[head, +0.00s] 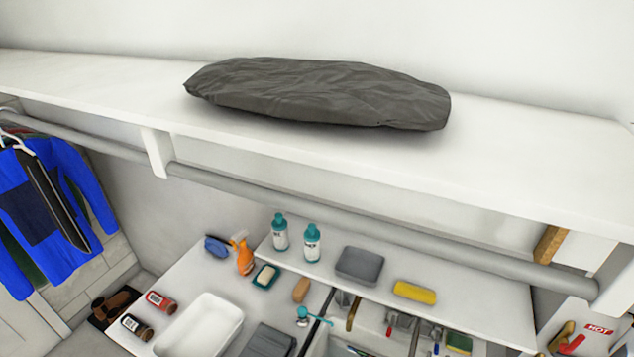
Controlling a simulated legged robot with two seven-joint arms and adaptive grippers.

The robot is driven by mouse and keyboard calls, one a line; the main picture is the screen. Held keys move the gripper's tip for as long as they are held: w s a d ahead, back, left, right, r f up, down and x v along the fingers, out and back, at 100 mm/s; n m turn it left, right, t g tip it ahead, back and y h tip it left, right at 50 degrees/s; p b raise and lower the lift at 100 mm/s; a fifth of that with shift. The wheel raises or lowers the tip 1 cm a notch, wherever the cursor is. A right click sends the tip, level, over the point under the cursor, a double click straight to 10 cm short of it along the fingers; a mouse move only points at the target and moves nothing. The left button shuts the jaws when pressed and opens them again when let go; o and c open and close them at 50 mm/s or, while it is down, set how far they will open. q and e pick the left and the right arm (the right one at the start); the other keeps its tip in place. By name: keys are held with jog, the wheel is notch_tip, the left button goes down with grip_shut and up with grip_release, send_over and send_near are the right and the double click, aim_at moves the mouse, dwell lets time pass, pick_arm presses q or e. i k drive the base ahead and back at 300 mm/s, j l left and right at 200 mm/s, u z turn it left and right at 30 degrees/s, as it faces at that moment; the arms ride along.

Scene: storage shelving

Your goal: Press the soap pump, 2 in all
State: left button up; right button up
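Neither of my grippers is in view, and nothing is seen touching the bottles.
A white upper shelf (90,85) carries a dark grey bag (320,92); a grey rod (380,226) runs beneath it. Below are an orange spray bottle (244,260), a yellow sponge (414,292), a grey block (359,265), a white tray (200,325) and two cans.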

aim_at(302, 310)
jog(key=k+j, duration=0.5)
jog(key=k, duration=0.15)
jog(key=k+j, duration=0.5)
jog(key=k, duration=0.2)
